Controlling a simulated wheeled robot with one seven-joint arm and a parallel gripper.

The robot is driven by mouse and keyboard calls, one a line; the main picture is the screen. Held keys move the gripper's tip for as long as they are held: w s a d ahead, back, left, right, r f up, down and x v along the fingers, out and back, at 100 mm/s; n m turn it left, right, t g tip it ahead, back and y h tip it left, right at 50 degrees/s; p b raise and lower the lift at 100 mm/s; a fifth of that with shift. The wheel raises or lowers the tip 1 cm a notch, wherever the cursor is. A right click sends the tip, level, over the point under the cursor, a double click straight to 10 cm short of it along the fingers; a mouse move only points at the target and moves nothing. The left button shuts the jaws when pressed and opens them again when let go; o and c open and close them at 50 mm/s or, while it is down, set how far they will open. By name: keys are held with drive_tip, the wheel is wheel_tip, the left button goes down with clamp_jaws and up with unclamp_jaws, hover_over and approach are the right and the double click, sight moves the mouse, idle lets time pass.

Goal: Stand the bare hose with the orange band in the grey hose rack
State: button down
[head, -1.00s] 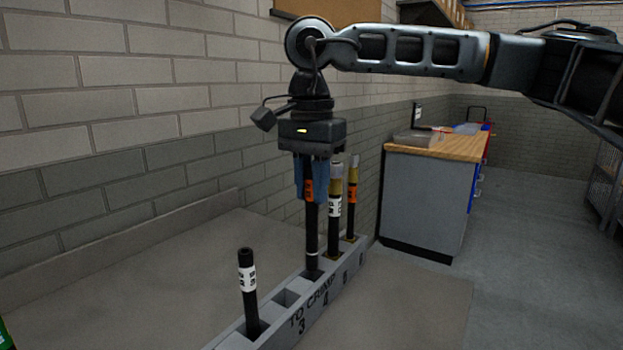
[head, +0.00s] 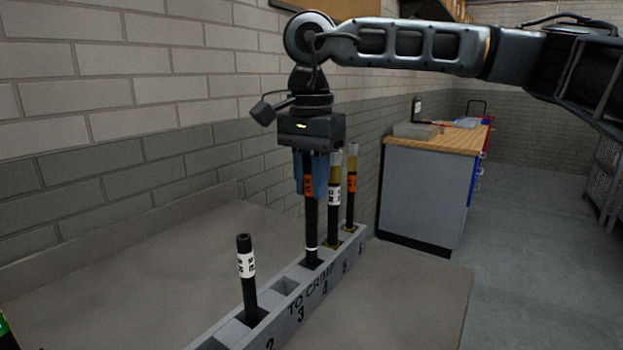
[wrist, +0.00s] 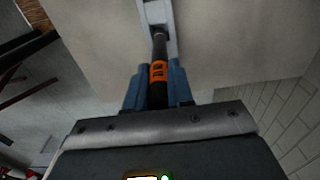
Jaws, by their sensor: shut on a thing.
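The bare black hose with the orange band (head: 309,187) stands upright between the blue fingers of my gripper (head: 311,178). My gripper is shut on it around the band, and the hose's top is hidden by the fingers. Its lower end, below a thin white ring, is at an opening of the grey hose rack (head: 277,309), near number 4; how deep it sits I cannot tell. In the wrist view, the orange band (wrist: 158,73) shows between the fingers, and the hose runs to the rack (wrist: 155,12).
A white-banded black hose (head: 246,265) leans slightly in the near part of the rack. An empty opening (head: 285,286) lies between it and the held hose. Two hoses with brass-coloured ends, one white-banded (head: 334,197) and one orange-banded (head: 351,185), stand close behind my gripper.

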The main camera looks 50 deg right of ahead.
drive_tip(key=shift+f+b, duration=2.55)
drive_tip(key=shift+f, duration=0.5)
drive_tip(key=shift+r, duration=0.1)
drive_tip(key=c, duration=0.9)
unclamp_jaws()
wheel_tip(320, 180, up, 8)
